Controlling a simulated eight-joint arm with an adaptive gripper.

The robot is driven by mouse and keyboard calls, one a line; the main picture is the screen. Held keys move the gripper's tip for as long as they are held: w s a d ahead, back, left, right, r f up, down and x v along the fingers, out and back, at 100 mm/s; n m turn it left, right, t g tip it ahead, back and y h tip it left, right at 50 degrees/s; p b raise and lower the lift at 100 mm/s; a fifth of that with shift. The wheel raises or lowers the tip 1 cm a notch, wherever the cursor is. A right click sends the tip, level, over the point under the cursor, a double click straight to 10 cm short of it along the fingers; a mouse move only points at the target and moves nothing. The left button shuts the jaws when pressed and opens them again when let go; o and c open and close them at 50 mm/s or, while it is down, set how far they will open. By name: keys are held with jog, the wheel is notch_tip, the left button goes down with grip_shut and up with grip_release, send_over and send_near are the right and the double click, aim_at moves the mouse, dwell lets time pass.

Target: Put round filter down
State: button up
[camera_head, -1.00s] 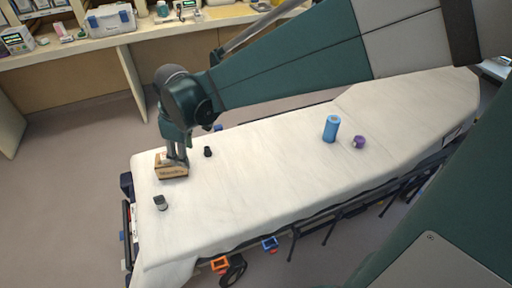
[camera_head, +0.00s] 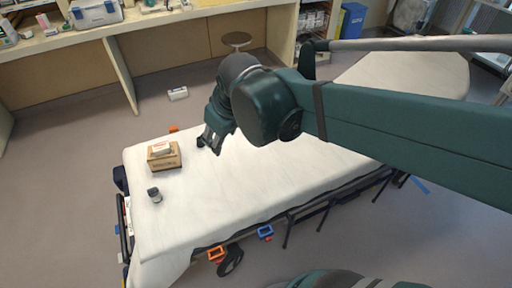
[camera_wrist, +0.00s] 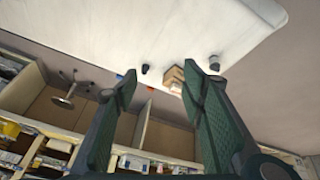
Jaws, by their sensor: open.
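My gripper (camera_head: 214,146) is open and empty, above the far edge of the white stretcher, right of a brown cardboard box (camera_head: 165,162). In the wrist view its two fingers stand wide apart (camera_wrist: 160,88). A small pale item with a reddish mark (camera_head: 161,148) lies on top of the box; I cannot tell whether it is the round filter. A small black cylinder (camera_head: 200,142) stands near the gripper, partly hidden by it. A dark jar with a grey band (camera_head: 154,194) stands in front of the box. No other thing is clearly a round filter.
The stretcher sheet (camera_head: 240,205) has free room in front of my gripper. My arm covers the stretcher's middle, where the blue and purple items stood. A white box (camera_head: 177,94) lies on the floor beyond. A counter (camera_head: 60,42) stands at the back left.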

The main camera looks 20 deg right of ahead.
jog(key=s+d+m+t, duration=0.2)
jog(key=s+d+m, duration=0.3)
jog(key=s+d, duration=0.2)
jog(key=shift+s+h, duration=0.4)
jog(key=shift+s, duration=0.5)
